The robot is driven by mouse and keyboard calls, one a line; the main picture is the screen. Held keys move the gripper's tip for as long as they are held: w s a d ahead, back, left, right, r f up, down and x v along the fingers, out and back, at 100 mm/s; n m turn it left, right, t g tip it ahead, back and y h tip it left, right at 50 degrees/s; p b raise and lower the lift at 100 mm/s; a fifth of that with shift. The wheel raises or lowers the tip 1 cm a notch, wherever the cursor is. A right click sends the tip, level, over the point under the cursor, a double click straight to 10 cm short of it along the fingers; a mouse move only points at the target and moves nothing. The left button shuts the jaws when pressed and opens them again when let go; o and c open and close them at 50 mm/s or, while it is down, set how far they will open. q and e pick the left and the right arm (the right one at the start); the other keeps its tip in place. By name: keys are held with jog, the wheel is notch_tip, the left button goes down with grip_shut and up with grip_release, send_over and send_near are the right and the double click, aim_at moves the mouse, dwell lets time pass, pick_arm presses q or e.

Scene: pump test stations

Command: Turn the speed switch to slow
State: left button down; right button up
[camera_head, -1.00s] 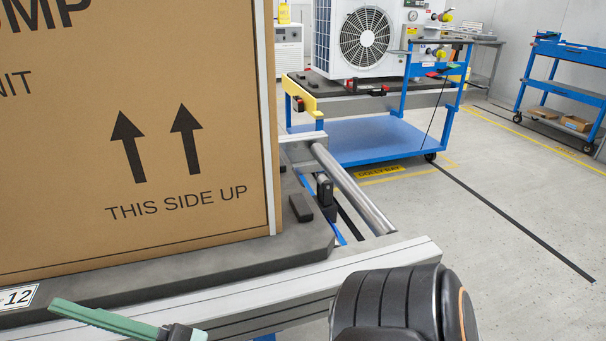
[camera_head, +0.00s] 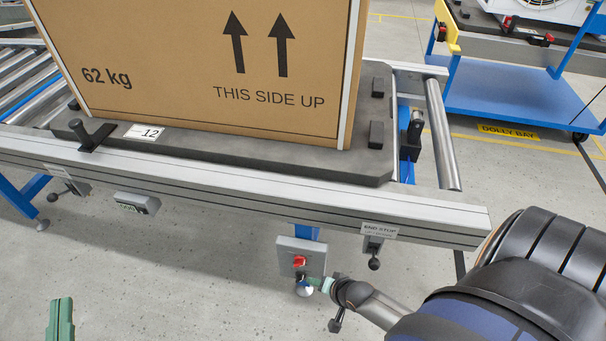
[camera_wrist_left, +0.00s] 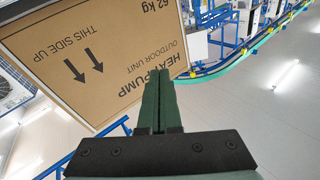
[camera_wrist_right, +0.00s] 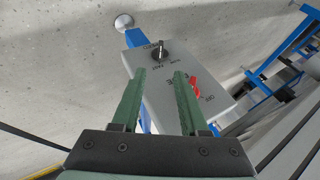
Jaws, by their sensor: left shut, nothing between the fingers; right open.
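A grey control box (camera_head: 289,249) hangs below the conveyor's front rail. In the right wrist view its face (camera_wrist_right: 212,77) carries a black rotary knob (camera_wrist_right: 159,56) and a red switch (camera_wrist_right: 196,86). The red switch also shows in the head view (camera_head: 299,261). The small labels are too blurred to read surely, so I cannot tell the knob's setting. My right gripper (camera_wrist_right: 159,74) is open and empty, its fingertips close to the knob and on either side of it in the picture; contact cannot be told. My left gripper (camera_head: 61,318) is shut and empty, low at the left.
A large carton (camera_head: 190,60) stands on a dark pallet (camera_head: 230,155) on the conveyor. The conveyor's front rail (camera_head: 200,185) runs above the box, with an end-stop knob (camera_head: 374,263) hanging near its right end. A blue dolly (camera_head: 510,100) stands behind. The floor in front is clear.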

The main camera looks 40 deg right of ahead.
aim_at(302, 279)
pick_arm(q)
jog(key=s+d+r+m+t+h+b, duration=0.1)
jog(key=s+r+m+t+h, duration=0.2)
jog(key=r, duration=0.4)
jog(key=s+r+m+t+h+b, duration=0.1)
jog(key=s+r+m+h+b, duration=0.15)
jog(key=r+h, duration=0.3)
jog(key=shift+s+d+f+m+g+h+b, duration=0.15)
jog(key=shift+s+f+b, duration=0.1)
jog(key=shift+f+b, duration=0.4)
jog(key=shift+s+d+f+m+g+h+b, duration=0.1)
jog(key=shift+s+d+f+b, duration=0.1)
jog(key=shift+f+b, duration=0.45)
jog(key=shift+s+d+f+m+g+h+b, duration=0.15)
jog(key=shift+s+f+b, duration=0.15)
jog(key=shift+b, duration=0.6)
pick_arm(e)
jog(key=shift+x, duration=6.25)
grip_shut()
pick_arm(q)
jog(key=shift+r, duration=0.1)
pick_arm(e)
jog(key=shift+r, duration=0.1)
